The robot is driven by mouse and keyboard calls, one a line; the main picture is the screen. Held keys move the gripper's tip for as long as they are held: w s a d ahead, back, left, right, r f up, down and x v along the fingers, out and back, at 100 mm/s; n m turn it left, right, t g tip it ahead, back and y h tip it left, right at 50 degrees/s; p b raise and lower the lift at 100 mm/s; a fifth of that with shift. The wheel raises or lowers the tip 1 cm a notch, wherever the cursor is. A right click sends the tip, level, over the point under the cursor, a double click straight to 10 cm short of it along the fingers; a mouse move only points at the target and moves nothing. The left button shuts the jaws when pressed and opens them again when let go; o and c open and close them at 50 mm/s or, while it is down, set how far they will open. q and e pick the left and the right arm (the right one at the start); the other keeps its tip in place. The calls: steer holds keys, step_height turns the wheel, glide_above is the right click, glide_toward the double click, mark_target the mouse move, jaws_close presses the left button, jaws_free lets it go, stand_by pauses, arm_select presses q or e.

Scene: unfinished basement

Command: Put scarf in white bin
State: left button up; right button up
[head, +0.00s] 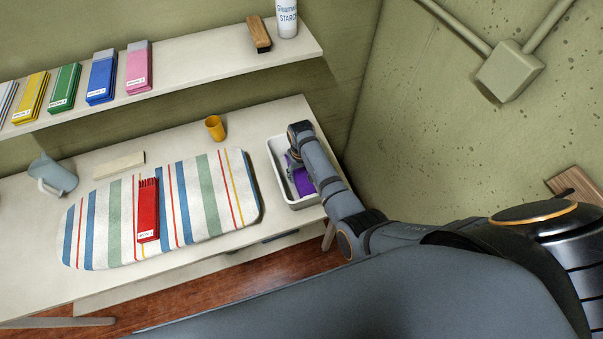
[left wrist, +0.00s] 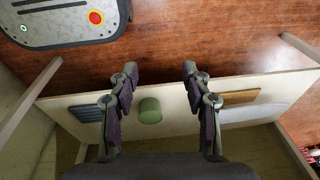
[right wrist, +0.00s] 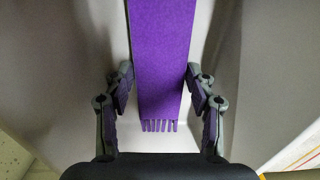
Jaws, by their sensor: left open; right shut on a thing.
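A purple folded scarf (head: 303,183) with a fringed end is inside the white bin (head: 299,204) at the right end of the table. My right gripper (head: 294,160) reaches down into the bin. In the right wrist view its fingers are shut on the long sides of the purple scarf (right wrist: 162,60), with bin walls around it; whether the scarf rests on the bin floor is unclear. My left gripper (left wrist: 160,75) is open and empty, away from the bin; a green cylinder (left wrist: 150,110) shows beyond its fingers. The left gripper is outside the head view.
A red folded scarf (head: 148,212) lies on the striped ironing board (head: 205,205). A yellow cup (head: 215,128) and a grey-blue pitcher (head: 55,176) stand on the table. The wall shelf (head: 195,70) holds several coloured folded items, a brush (head: 258,35) and a starch can (head: 287,18).

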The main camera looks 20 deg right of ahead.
mark_target(301, 175)
steer(key=o, duration=1.3)
steer(key=shift+f, duration=0.1)
steer(key=shift+r, duration=0.3)
step_height(301, 175, up, 7)
steer(key=p, duration=0.7)
steer(key=shift+w+f, duration=0.1)
steer(key=shift+f, duration=0.1)
arm_select(q)
step_height(301, 175, up, 7)
steer(key=s, duration=0.2)
arm_select(e)
steer(key=shift+r, duration=2.6)
arm_select(q)
steer(key=shift+s+r, duration=0.1)
